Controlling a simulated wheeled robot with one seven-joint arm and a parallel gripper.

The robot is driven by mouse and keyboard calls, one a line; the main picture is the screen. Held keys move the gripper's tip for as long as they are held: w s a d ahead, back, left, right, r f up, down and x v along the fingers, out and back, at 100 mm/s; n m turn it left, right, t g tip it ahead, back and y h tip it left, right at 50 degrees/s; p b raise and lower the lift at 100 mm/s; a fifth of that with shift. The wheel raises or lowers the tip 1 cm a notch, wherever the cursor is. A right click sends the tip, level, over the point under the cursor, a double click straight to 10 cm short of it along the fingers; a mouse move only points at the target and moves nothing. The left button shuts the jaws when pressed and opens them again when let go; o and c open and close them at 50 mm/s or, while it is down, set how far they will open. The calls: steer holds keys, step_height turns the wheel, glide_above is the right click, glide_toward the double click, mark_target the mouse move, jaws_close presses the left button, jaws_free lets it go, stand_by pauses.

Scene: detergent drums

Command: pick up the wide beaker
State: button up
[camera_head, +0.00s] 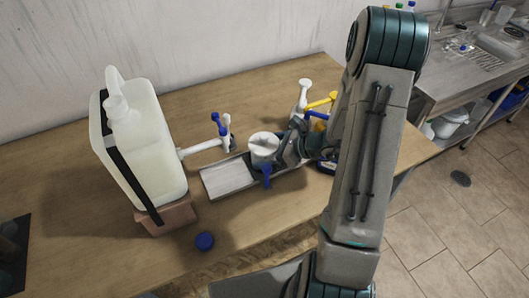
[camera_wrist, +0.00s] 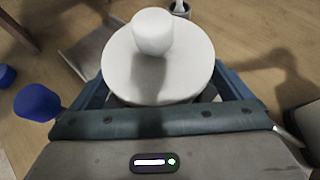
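The wide beaker (camera_head: 263,156) is a white, round vessel at the grey tray in the middle of the table. In the wrist view its broad white top (camera_wrist: 185,75) lies between my fingers, with a short white knob-like cylinder (camera_wrist: 153,32) over its far part. My gripper (camera_head: 283,155) reaches in from the right, low, at the beaker's side. In the wrist view the blue-grey fingers of my gripper (camera_wrist: 165,95) stand on both sides of the beaker. The wide top hides the fingertips, so I cannot tell whether they press on it.
A big white canister (camera_head: 150,150) with a black strap stands left on a pinkish block (camera_head: 165,217). Its white tap (camera_head: 203,147) points towards the beaker. A blue cap (camera_head: 205,241) lies in front. White and yellow pieces (camera_head: 320,101) stand behind my arm.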

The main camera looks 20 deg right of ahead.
steer(key=c, duration=1)
steer(key=shift+r, duration=0.1)
step_height(320, 180, up, 18)
